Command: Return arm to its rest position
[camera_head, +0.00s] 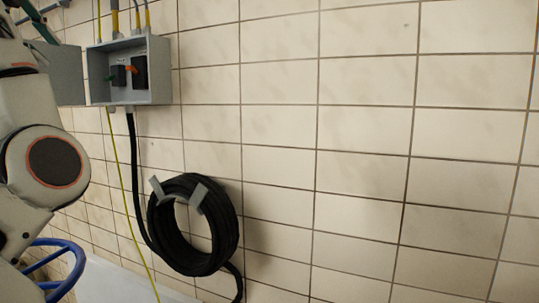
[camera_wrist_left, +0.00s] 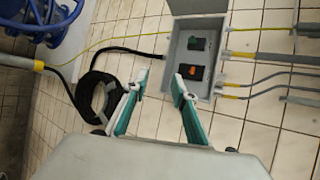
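My left arm (camera_head: 35,160) comes in along the left edge of the head view, with its pale links close to the camera. My left gripper (camera_wrist_left: 158,82) shows in the wrist view with its two teal fingers spread apart and nothing between them. In the head view only a small teal part of it shows at the top left. The fingers point toward the wall, near an open grey switch box (camera_head: 128,72); contact with the box cannot be told. The box holds a switch with a green mark (camera_head: 117,75) and one with an orange handle (camera_head: 139,71). My right gripper is not in view.
A coiled black hose (camera_head: 226,225) hangs on the tiled wall (camera_head: 365,130) below the box. A blue handwheel (camera_head: 70,262) stands at the lower left, near my arm. A yellow-green cable (camera_head: 119,165) runs down from the box. The wall to the right is bare.

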